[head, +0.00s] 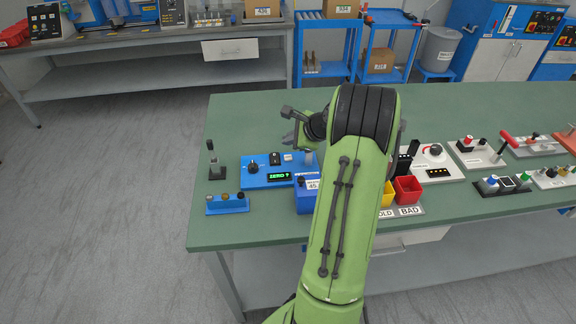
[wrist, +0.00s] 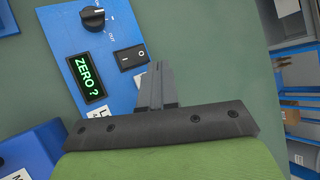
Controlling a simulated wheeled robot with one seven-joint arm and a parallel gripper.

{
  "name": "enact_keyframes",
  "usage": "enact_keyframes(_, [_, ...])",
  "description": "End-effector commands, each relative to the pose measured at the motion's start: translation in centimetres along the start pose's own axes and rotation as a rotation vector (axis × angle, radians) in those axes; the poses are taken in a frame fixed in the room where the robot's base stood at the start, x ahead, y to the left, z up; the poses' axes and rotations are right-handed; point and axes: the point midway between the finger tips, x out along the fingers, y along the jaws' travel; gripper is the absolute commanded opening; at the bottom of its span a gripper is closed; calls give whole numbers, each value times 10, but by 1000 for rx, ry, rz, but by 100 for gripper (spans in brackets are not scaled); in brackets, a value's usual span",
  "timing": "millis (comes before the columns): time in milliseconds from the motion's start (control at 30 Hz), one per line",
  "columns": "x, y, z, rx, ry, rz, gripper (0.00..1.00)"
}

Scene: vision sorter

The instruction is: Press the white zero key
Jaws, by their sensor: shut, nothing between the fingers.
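A blue control panel (head: 291,180) lies on the green bench. Its green display (head: 279,176) reads "ZERO ?". It carries a black knob (head: 252,167), a black rocker switch (head: 274,158) and a small white key (head: 288,157) beside the switch. In the wrist view the panel (wrist: 120,20) shows the display (wrist: 87,77), knob (wrist: 93,18) and rocker switch (wrist: 131,56). My gripper (wrist: 158,66) is shut and empty. Its fingers overlap the panel's edge just beside the rocker switch and hide much of the white key; only a pale bit shows. Contact cannot be told.
A blue box (head: 306,199) stands in front of the panel, close to my arm. A small blue block with knobs (head: 227,204) and a dark post (head: 214,167) stand at the left. A red bin (head: 407,189) and other panels are to the right. Bare bench lies behind.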

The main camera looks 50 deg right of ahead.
Motion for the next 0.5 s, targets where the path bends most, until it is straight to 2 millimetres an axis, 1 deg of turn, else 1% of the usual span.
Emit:
enact_keyframes(33, [10,7,-7,-1,0,0,0])
enact_keyframes(200, [22,16,-16,0,-1,1,0])
enact_keyframes(500, [23,17,-17,-1,0,-1,0])
